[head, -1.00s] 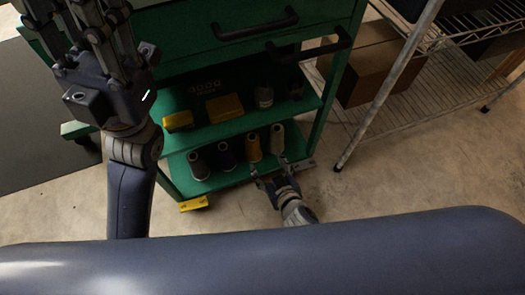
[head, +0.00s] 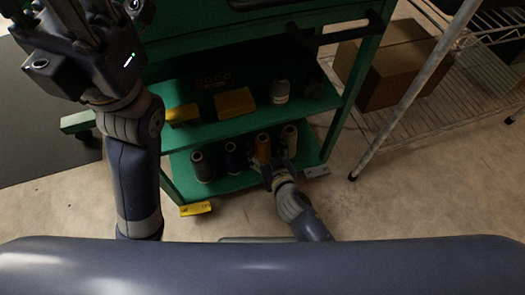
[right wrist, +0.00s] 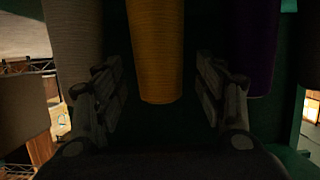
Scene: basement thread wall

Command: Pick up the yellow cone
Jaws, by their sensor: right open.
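The yellow cone (head: 263,149) stands upright on the green bottom shelf, between a dark blue cone (head: 232,157) and a pale cone (head: 290,138). My right gripper (head: 272,168) is at the front of the yellow cone, and partly hides its lower part. In the right wrist view the yellow cone (right wrist: 154,50) is between the two open fingers (right wrist: 160,95), with a dark gap on each side. The pale cone (right wrist: 72,45) and the purple-blue cone (right wrist: 252,40) flank it. My left gripper (head: 80,30) is raised at the upper left, its fingertips cut off by the frame edge.
A black cone (head: 202,166) stands at the left end of the same shelf. The shelf above (head: 235,126) holds yellow boxes (head: 234,103) and a grey container (head: 280,92). A wire rack (head: 440,110) with a cardboard box (head: 390,72) stands at the right. The floor in front is partly clear.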

